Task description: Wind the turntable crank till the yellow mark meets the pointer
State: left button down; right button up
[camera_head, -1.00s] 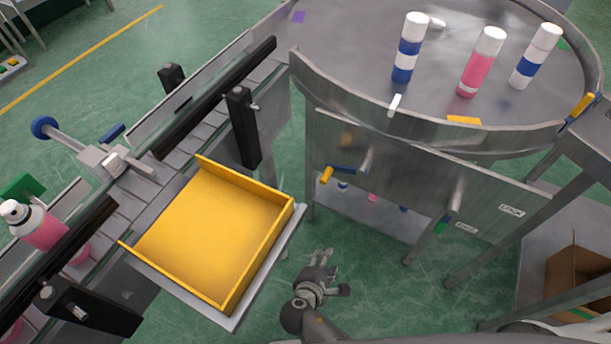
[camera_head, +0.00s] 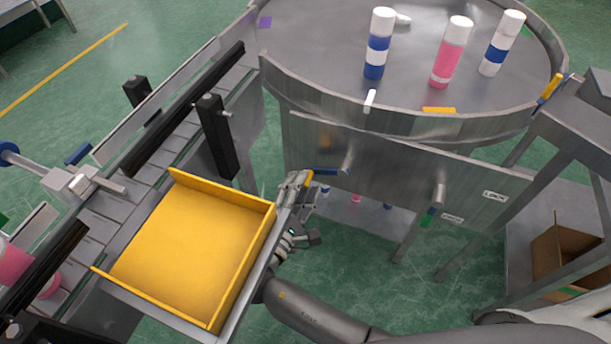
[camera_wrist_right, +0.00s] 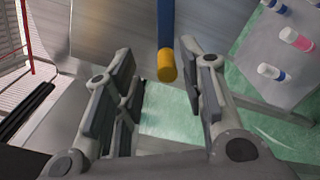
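The turntable (camera_head: 320,45) is a round grey metal disc with a raised rim. The yellow mark (camera_head: 439,110) lies on it near the front rim, to the right of a white peg on the rim that looks like the pointer (camera_head: 370,100). The crank (camera_head: 323,171) is on the front panel below, with a blue arm and a yellow handle (camera_wrist_right: 167,66). My right gripper (camera_head: 296,186) is at the handle. In the right wrist view, its fingers (camera_wrist_right: 160,88) are apart, with the handle between or just beyond their tips; contact is not clear. My left gripper is out of view.
Two blue-and-white cans (camera_head: 378,45) and a pink can (camera_head: 451,52) stand on the turntable. A yellow tray (camera_head: 190,250) is close to the left of my right gripper.

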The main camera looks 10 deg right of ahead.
aim_at(326, 173)
jog(key=shift+x, duration=1.5)
jog(key=shift+c, duration=0.4)
